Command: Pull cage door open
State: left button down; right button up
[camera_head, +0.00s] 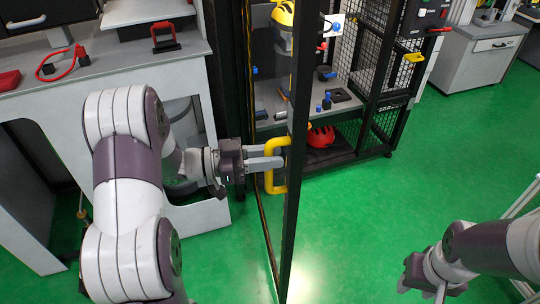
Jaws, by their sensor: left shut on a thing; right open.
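The cage door shows as a tall dark frame (293,190), seen nearly edge-on in the middle of the view. A yellow handle (273,181) is fixed to it. My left gripper (272,163) reaches in from the left and is shut on the yellow handle. The fingertips are partly hidden by the handle and the frame. My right gripper (432,276) is at the lower right, away from the door, and holds nothing that I can see. The door stands swung out towards me, with the cage interior visible beside it.
A black mesh cage (366,70) stands behind, with a shelf (268,122) of small tools. A red helmet (321,136) lies on its bottom shelf. A grey workbench (120,70) is on the left. Green floor (400,200) is clear at the right.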

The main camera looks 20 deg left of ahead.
pick_arm(q)
jog(key=shift+r, duration=0.1)
jog(key=c, duration=1.1)
grip_release()
jog(key=b+v, duration=0.2)
jog(key=v, duration=1)
jog(key=shift+s+a, duration=0.15)
jog(key=shift+a, duration=0.15)
